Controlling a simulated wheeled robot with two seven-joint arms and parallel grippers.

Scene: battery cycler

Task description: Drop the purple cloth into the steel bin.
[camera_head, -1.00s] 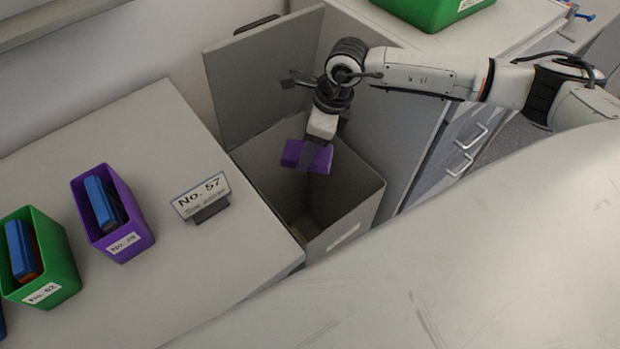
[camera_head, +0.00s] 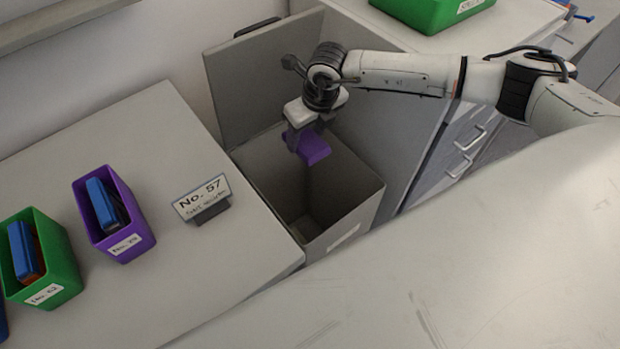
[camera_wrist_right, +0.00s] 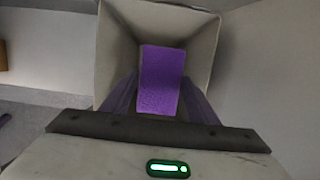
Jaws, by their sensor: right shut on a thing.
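The purple cloth (camera_head: 313,149) is a folded block held in my right gripper (camera_head: 307,143), which points down over the open top of the steel bin (camera_head: 359,209). The bin is a tall grey box with its lid raised at the back. In the right wrist view the cloth (camera_wrist_right: 161,80) lies between the two fingers, with the bin's walls (camera_wrist_right: 121,41) around and below it. The gripper is shut on the cloth. My left gripper is out of view.
Left of the bin, a grey worktop holds a sign reading No. 57 (camera_head: 202,197), a purple box (camera_head: 127,236) and a green box (camera_head: 62,275) with blue items. A green tray (camera_head: 425,12) sits on the cabinet behind. A pale surface fills the front right.

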